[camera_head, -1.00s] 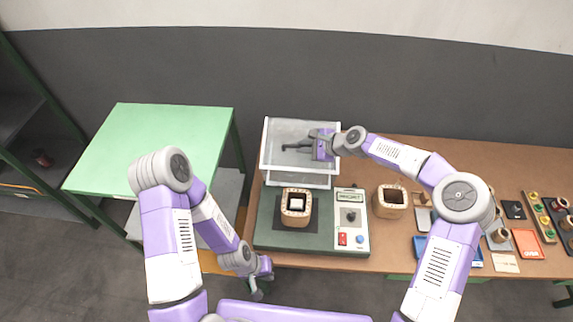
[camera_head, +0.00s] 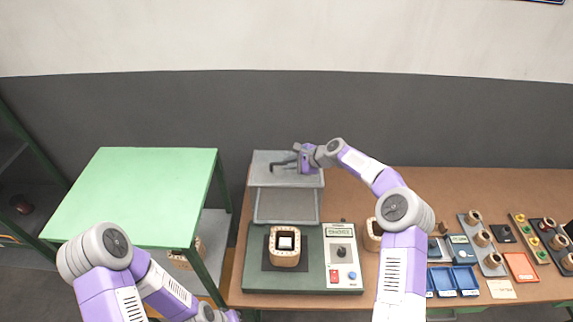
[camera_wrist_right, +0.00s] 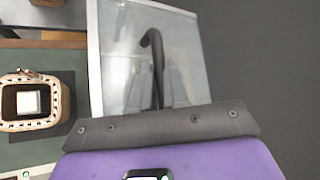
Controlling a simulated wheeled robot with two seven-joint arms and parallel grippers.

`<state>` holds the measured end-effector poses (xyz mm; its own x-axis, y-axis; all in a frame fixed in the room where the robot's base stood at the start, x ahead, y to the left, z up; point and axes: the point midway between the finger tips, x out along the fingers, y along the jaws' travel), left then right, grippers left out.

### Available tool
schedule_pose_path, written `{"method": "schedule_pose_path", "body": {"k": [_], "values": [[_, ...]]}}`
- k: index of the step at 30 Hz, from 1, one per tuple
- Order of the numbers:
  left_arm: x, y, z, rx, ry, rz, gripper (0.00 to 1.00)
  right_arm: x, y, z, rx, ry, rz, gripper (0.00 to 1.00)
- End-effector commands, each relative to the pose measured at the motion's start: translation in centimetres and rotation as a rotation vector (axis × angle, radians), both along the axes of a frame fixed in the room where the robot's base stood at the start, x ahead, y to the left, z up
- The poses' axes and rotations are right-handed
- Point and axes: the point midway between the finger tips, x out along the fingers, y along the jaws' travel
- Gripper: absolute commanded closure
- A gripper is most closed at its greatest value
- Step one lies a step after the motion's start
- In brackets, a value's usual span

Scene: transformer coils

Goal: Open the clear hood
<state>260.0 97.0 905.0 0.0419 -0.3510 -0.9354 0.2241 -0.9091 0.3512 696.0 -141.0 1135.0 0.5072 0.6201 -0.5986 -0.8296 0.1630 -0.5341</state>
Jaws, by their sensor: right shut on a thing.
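The clear hood (camera_head: 287,205) is a see-through box with pale edges, raised and tipped back at the rear of the green test station (camera_head: 256,265). It stands clear of the wooden-coloured coil (camera_head: 285,258) on the station's dark pad. My right gripper (camera_head: 288,162) is shut on the hood's black handle, at the upper panel. In the right wrist view the dark hooked handle (camera_wrist_right: 156,62) lies between the fingers, against the clear panel (camera_wrist_right: 118,30). My left arm is at the lower left; its gripper is out of the frame.
A control panel (camera_head: 341,261) with red and blue buttons is on the station's right. Another coil (camera_head: 373,236) stands beside it. Blue trays (camera_head: 452,281) and several small parts lie farther right on the brown table (camera_head: 440,190). A green table (camera_head: 140,185) stands left, its top bare.

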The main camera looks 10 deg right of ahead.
Motion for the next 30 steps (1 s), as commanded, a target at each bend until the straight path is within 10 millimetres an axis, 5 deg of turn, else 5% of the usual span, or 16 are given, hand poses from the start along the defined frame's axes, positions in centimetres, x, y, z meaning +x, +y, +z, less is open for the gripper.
{"method": "schedule_pose_path", "body": {"k": [5, 6, 10, 20, 30], "values": [[0.0, 0.0, 0.0, 0.0, 0.0, 0.0, 1.0, 0.2, -0.1, 0.2, -0.006, -0.01, -0.002, 1.0], [0.0, 0.0, 0.0, 0.0, 0.0, 0.0, 1.0, 0.2, -0.1, 0.3, -0.005, -0.011, -0.003, 0.81], [0.0, 0.0, 0.0, 0.0, 0.0, 0.0, 1.0, 0.2, -0.1, 0.2, -0.004, -0.01, -0.004, 0.61], [0.0, 0.0, -0.1, 0.0, 0.0, 0.0, 1.0, 0.0, -0.2, 0.3, -0.002, -0.007, -0.004, 0.6], [0.0, 0.0, -1.0, 0.0, 0.0, 0.0, 1.0, -2.3, -3.2, 3.1, -0.005, -0.01, -0.006, 0.6]]}}
